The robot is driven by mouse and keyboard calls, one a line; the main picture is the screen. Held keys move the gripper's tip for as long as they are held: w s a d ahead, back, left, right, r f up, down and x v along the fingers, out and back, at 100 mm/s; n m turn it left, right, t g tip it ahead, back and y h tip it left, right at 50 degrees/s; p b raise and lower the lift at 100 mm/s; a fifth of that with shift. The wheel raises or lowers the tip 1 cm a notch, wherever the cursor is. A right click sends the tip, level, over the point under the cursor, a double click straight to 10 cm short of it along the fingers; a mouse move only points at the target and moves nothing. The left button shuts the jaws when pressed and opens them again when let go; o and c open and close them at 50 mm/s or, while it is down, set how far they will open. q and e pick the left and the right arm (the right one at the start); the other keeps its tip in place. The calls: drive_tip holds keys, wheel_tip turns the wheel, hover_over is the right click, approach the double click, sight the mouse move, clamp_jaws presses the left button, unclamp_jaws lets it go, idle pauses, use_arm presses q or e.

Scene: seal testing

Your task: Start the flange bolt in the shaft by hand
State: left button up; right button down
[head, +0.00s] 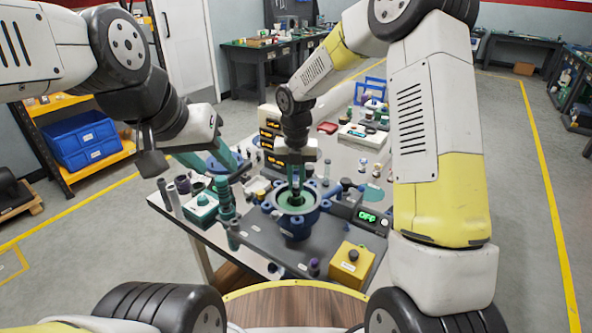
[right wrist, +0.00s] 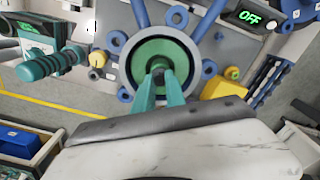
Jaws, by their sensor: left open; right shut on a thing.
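My right gripper (head: 296,190) points down into a round blue housing (head: 297,222) on the bench. In the right wrist view its teal fingers (right wrist: 160,88) are shut on a small dark part, which looks like the flange bolt (right wrist: 158,66). The bolt is over the middle of the green disc (right wrist: 180,50) inside the pale ring of the housing. The fingers hide much of the bolt, and I cannot tell whether it touches the shaft. My left gripper (head: 208,162) is open and empty, left of the housing and above the bench.
A yellow button box (head: 351,263) sits at the front right. Black labelled units (head: 271,140) stand behind.

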drive_tip(key=shift+f, duration=0.4)
idle(0.5)
drive_tip(key=m, duration=0.4)
drive_tip(key=shift+s+m, duration=0.1)
drive_tip(key=shift+m, duration=0.5)
drive_tip(key=shift+f+m, duration=0.1)
drive_tip(key=shift+m, duration=1.3)
drive_tip(key=shift+m, duration=1)
drive_tip(key=c, duration=1.3)
unclamp_jaws()
